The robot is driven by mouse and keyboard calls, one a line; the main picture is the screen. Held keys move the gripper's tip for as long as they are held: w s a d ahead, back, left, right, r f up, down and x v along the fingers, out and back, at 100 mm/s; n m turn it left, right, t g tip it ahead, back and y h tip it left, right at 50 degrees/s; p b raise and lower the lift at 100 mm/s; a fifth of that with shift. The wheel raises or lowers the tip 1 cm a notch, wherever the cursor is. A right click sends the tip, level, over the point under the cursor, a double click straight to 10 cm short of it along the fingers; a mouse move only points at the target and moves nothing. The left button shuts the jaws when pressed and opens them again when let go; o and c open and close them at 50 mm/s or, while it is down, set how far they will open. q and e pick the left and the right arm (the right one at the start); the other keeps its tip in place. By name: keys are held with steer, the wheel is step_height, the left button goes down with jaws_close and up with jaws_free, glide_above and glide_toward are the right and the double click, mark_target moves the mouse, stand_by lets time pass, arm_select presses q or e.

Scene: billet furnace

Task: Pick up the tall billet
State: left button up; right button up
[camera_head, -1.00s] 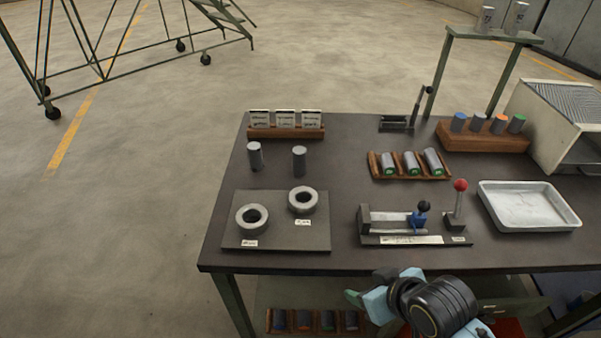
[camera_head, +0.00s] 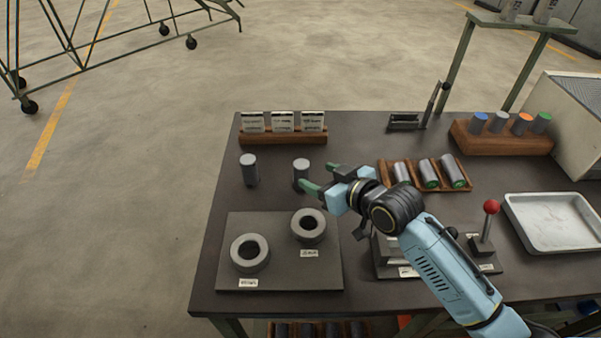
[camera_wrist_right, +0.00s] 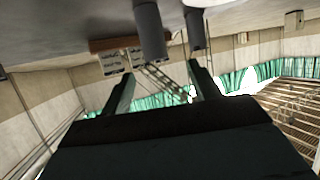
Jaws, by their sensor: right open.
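Two plain grey billets stand upright on the dark table: a left one (camera_head: 249,170) and a right one (camera_head: 300,172). They look close in height, and I cannot tell surely which is taller. My right gripper (camera_head: 321,178) is open and empty, just right of the right billet; one green fingertip overlaps the billet's lower edge in the head view. The right wrist view appears upside down. There, two billets (camera_wrist_right: 149,30) (camera_wrist_right: 196,30) hang from the top edge, beyond the open fingers of the gripper (camera_wrist_right: 163,84). My left gripper is not in view.
A plate (camera_head: 230,285) with two grey rings lies in front of the billets. A wooden card holder (camera_head: 282,137) stands behind them. A rack of billets (camera_head: 463,182), a red-knobbed lever (camera_head: 491,207) and a white tray (camera_head: 553,240) lie to the right.

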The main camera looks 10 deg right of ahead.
mark_target(301, 163)
steer(key=x, duration=0.2)
steer(key=shift+w+a+f, duration=0.2)
steer(key=shift+w, duration=0.05)
steer(key=shift+w+a+f+b, duration=0.1)
steer(key=shift+w+b, duration=0.05)
steer(key=shift+w, duration=0.25)
steer(key=shift+w+a+f+b, duration=0.1)
steer(key=shift+w+b, duration=0.05)
steer(key=shift+w, duration=0.25)
steer(key=x, duration=0.3)
steer(key=shift+w+b, duration=0.3)
steer(key=shift+w, duration=0.1)
steer(key=shift+w+f, duration=0.1)
steer(key=shift+w, duration=0.1)
jaws_close()
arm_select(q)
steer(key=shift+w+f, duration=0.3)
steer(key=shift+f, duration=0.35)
arm_select(e)
steer(key=shift+w+r, duration=0.1)
steer(key=shift+r, duration=0.1)
